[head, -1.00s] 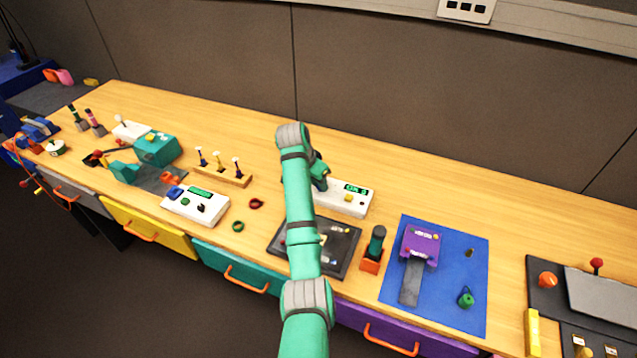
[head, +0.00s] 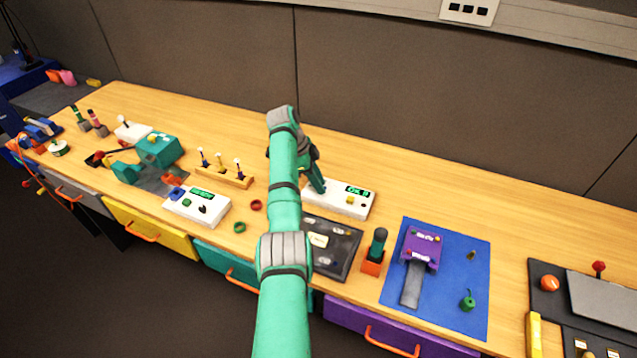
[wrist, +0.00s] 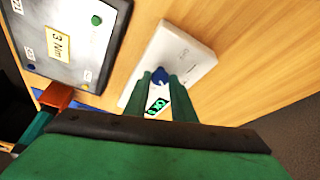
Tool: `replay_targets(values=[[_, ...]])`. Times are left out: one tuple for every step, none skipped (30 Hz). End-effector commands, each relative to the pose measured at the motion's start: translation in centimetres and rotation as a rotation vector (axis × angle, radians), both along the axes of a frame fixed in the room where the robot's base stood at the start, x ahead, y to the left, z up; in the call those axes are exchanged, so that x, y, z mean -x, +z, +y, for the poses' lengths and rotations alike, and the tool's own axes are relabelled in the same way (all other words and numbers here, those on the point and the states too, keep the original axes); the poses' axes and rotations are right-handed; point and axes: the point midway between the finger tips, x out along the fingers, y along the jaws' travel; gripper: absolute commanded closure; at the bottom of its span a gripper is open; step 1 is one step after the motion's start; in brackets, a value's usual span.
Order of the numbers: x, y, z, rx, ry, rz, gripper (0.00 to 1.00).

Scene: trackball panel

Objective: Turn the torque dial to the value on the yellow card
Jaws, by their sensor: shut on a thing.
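In the wrist view the fingers of my gripper (wrist: 159,82) are closed on the dial. In the head view my gripper (head: 320,187) reaches down to the left part of the white box (head: 338,203), and the dial is hidden.
The dark panel (head: 345,258) lies just in front of the box. An orange-based green-handled tool (head: 375,252) and a blue mat (head: 455,290) with a purple device (head: 420,248) are to the right. A second white box (head: 197,207) stands left. Table behind the box is clear.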

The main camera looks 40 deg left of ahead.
Motion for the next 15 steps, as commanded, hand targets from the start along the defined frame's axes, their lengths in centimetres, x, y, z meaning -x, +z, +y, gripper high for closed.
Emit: replay_targets(values=[[-0.12,0.29,0.16,-0.003,-0.021,-0.003,0.99],[-0.13,0.25,0.14,-0.003,-0.034,-0.002,0.99],[-0.15,0.25,0.14,-0.002,-0.05,-0.003,0.99],[-0.15,0.22,0.14,-0.002,-0.06,-0.003,0.99],[-0.17,0.24,0.14,-0.002,-0.071,-0.003,0.99],[-0.19,0.27,0.14,-0.003,-0.081,-0.004,0.99],[-0.19,0.25,0.14,-0.003,-0.089,-0.004,0.99],[-0.2,0.23,0.14,-0.003,-0.097,-0.004,0.99],[-0.21,0.21,0.12,-0.003,-0.103,-0.004,0.99],[-0.22,0.2,0.13,-0.003,-0.107,-0.004,0.99],[-0.22,0.19,0.12,-0.002,-0.111,-0.003,0.99],[-0.21,0.17,0.12,-0.003,-0.115,-0.004,0.99],[-0.22,0.17,0.1,-0.002,-0.117,-0.003,0.99],[-0.24,0.17,0.09,-0.003,-0.119,-0.004,0.99],[-0.26,0.17,0.07,-0.003,-0.121,-0.004,0.99]])
